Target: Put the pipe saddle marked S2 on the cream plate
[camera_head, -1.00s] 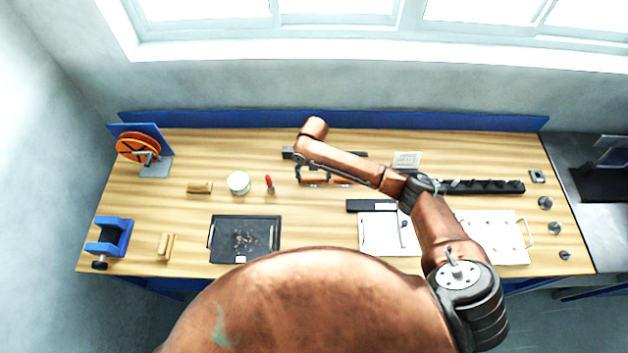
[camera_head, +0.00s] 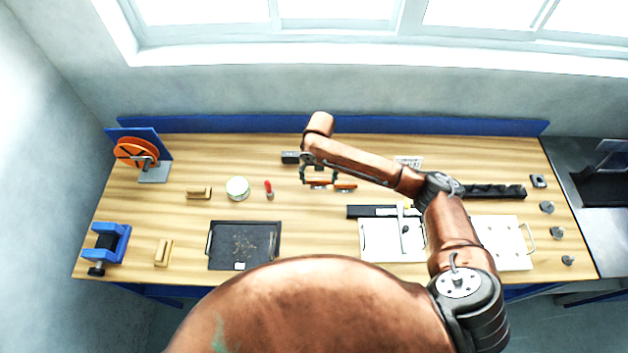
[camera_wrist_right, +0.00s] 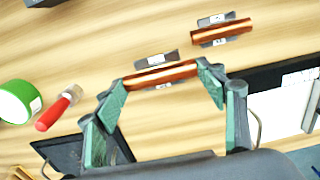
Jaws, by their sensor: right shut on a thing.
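Two copper half-round pipe saddles with grey, white-labelled side tabs lie on the wooden bench. One saddle (camera_wrist_right: 160,75) is between the fingertips of my right gripper (camera_wrist_right: 163,80), which is shut on it end to end. The other saddle (camera_wrist_right: 222,32) lies just beyond, apart from the gripper. In the head view my right gripper (camera_head: 318,178) is at the bench middle, with the second saddle (camera_head: 346,184) to its right. The labels are too small to read. Two pale plates, a left one (camera_head: 378,247) and a right one (camera_head: 512,255), stand at the front right; I cannot tell which is cream. My left gripper is out of view.
A dark tray (camera_head: 225,262) lies front left of the gripper. A dark bar (camera_head: 370,211) edges the left plate. My right arm passes over the bench's right half.

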